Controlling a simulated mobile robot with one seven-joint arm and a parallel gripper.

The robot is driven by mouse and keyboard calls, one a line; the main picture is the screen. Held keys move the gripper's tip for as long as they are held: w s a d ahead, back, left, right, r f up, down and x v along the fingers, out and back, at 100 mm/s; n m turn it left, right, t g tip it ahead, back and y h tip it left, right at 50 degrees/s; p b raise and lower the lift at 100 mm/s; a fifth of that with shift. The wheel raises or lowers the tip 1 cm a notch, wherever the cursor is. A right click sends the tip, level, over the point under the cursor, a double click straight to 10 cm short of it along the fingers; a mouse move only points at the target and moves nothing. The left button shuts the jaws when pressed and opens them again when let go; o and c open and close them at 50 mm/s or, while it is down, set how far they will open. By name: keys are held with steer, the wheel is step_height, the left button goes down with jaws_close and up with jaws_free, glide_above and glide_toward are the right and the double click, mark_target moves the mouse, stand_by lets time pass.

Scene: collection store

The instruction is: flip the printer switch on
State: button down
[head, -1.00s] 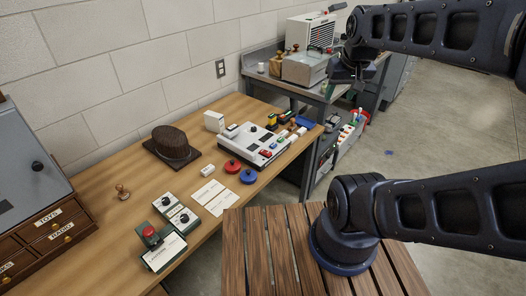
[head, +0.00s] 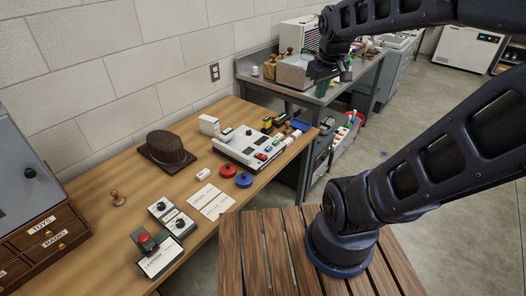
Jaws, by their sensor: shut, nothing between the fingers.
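A white panel-like machine (head: 243,146) lies on the wooden desk, with a dark knob and small coloured parts on it. A small red part (head: 262,156) shows at its front edge; it may be a switch, and its position is too small to tell. I cannot tell for sure which device is the printer. A grey-and-white machine (head: 296,72) stands on the metal bench behind. My gripper (head: 322,88) is shut and empty, pointing down in front of that machine in the picture, well above the wooden desk.
A drawer cabinet (head: 45,240) stands left. A slatted wooden top (head: 262,255) is in front.

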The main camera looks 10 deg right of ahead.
steer(key=w+a+f+n+g, duration=0.1)
steer(key=w+a+f+n, duration=0.2)
steer(key=w+n, duration=0.25)
steer(key=n+g+h, duration=0.1)
steer(key=n+g, duration=0.3)
steer(key=n, duration=1.2)
glide_above(264, 156)
steer(key=w+a, duration=0.2)
step_height(264, 156, down, 19)
steer(key=shift+w+a+f+n, duration=0.15)
steer(key=shift+w+f+n, duration=0.1)
steer(key=shift+f+n, duration=0.15)
steer(key=f, duration=0.4)
steer(key=s+d+f, duration=0.1)
steer(key=f, duration=0.8)
steer(key=shift+s+d+f, duration=0.1)
steer(key=shift+s+d, duration=0.3)
steer(key=shift+d+f, duration=0.1)
steer(key=shift+f, duration=0.15)
